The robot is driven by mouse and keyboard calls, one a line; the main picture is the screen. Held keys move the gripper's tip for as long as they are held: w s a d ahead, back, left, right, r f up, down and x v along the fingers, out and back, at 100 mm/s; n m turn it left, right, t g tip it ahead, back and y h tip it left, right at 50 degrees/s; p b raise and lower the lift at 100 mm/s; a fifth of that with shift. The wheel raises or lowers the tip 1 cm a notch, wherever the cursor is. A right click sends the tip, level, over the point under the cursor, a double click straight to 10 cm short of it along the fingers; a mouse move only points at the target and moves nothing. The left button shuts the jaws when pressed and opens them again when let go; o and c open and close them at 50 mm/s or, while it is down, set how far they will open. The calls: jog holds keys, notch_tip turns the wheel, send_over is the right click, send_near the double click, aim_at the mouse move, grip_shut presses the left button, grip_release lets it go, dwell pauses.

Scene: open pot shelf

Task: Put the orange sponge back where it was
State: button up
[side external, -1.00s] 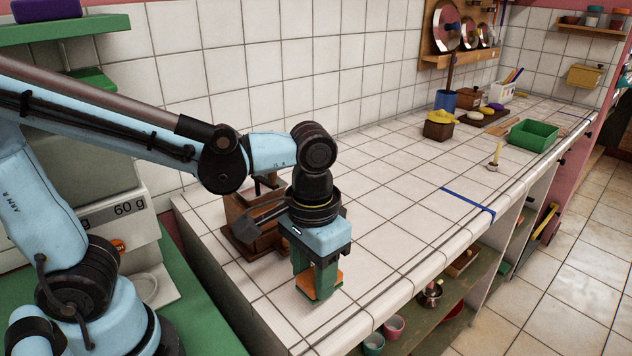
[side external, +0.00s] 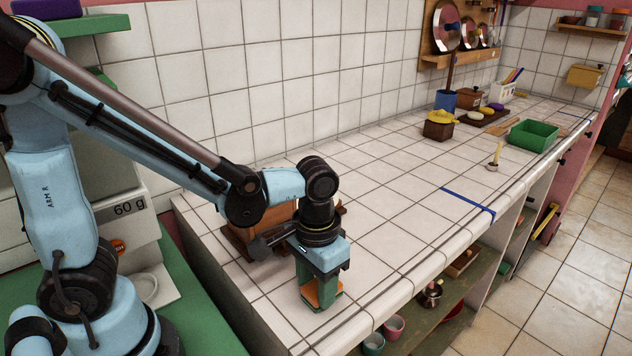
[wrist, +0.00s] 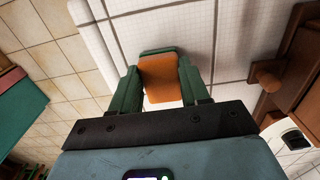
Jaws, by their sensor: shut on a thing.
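The orange sponge (side external: 311,292) is between the green fingers of my gripper (side external: 322,292), low over the near end of the white tiled counter. In the wrist view the sponge (wrist: 160,76) fills the gap between both fingers (wrist: 158,92), with a green strip along its far edge. My gripper is shut on it and points down. I cannot tell whether the sponge touches the tiles. The fingers hide part of it in the side view.
A brown wooden box (side external: 238,240) stands close left of my gripper, partly hidden by my arm; its knob (wrist: 268,75) shows in the wrist view. The counter's front edge is close on the right. A blue strip (side external: 468,201), a candle holder (side external: 494,161) and a green tray (side external: 533,135) lie farther along.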

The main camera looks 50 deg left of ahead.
aim_at(316, 288)
jog(key=shift+f, duration=0.15)
jog(key=o, duration=1)
notch_tip(316, 288, up, 12)
jog(key=a+f+t, duration=0.1)
jog(key=a+t, duration=0.1)
jog(key=a, duration=0.1)
jog(key=a+f+t, duration=0.1)
jog(key=a+t, duration=0.1)
jog(key=a, duration=0.1)
jog(key=a+f+t, duration=0.1)
jog(key=a+t, duration=0.2)
jog(key=shift+a+f, duration=0.1)
dwell(0.3)
